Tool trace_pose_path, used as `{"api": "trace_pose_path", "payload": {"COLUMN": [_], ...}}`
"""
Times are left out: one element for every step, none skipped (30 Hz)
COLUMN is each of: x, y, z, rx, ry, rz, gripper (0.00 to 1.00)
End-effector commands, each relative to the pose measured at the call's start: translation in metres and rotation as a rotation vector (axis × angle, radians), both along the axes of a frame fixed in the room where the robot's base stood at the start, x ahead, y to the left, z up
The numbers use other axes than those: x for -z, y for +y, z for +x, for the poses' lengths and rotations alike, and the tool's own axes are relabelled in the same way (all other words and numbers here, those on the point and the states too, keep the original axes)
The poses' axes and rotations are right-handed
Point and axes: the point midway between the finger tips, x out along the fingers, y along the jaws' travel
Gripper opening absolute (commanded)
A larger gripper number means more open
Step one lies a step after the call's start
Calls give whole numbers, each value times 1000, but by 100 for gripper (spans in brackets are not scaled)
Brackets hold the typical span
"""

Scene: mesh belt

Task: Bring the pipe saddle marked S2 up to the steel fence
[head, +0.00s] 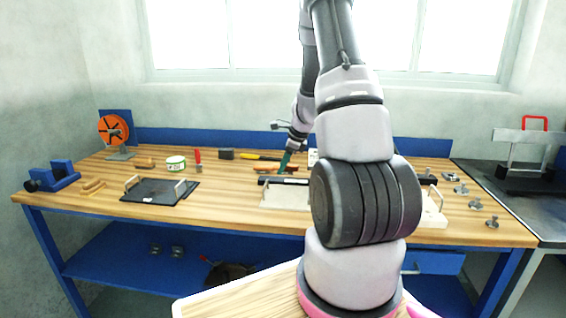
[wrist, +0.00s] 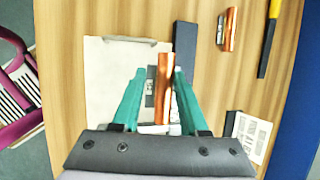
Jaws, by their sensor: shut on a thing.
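My gripper (wrist: 160,72) has teal fingers, shut on a copper-coloured half-pipe piece with a grey, marked side (wrist: 164,88), which looks like a pipe saddle. Its mark is too small to read. It is over a pale board (wrist: 102,75), just left of a dark straight bar (wrist: 184,50), probably the steel fence; contact or height cannot be told. A similar copper piece (wrist: 228,28) lies beyond the bar. In the head view, my gripper (head: 286,163) is above the dark bar (head: 270,181), and the held piece is hard to make out.
A white printed box (wrist: 250,135) stands beyond the bar, near my right finger. A yellow-handled tool (wrist: 268,45) lies farther back. A dark plate with handles (head: 160,192) is at left on the wooden bench. Several small metal parts (head: 475,203) stand at right.

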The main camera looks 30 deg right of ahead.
Motion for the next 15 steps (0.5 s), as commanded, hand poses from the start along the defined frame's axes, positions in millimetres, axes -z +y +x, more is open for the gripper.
{"api": "trace_pose_path", "payload": {"x": [2, 4, 5, 7, 8, 9, 11, 12, 13, 14, 15, 17, 18, 20, 21], "y": [0, 0, 0, 0, 0, 0, 0, 0, 0, 0, 0, 0, 0, 0, -1], "z": [0, 0, 0, 0, 0, 0, 0, 0, 0, 0, 0, 0, 0, 0, -1], "rx": [1, 1, 1, 1, 0, 0, -1, -1, -1, -1, -1, 1, 1, 1, 0], "ry": [0, 0, 0, 1, 1, 1, 0, 0, 0, 0, 0, 0, 0, 0, 0], "rz": [0, 0, 0, 1, 0, 0, 1, 1, 1, 1, 1, 1, 0, 0, 0], "gripper": [0, 0, 0, 0, 0, 0, 0, 0, 0, 0, 0, 0, 0, 0, 0]}}
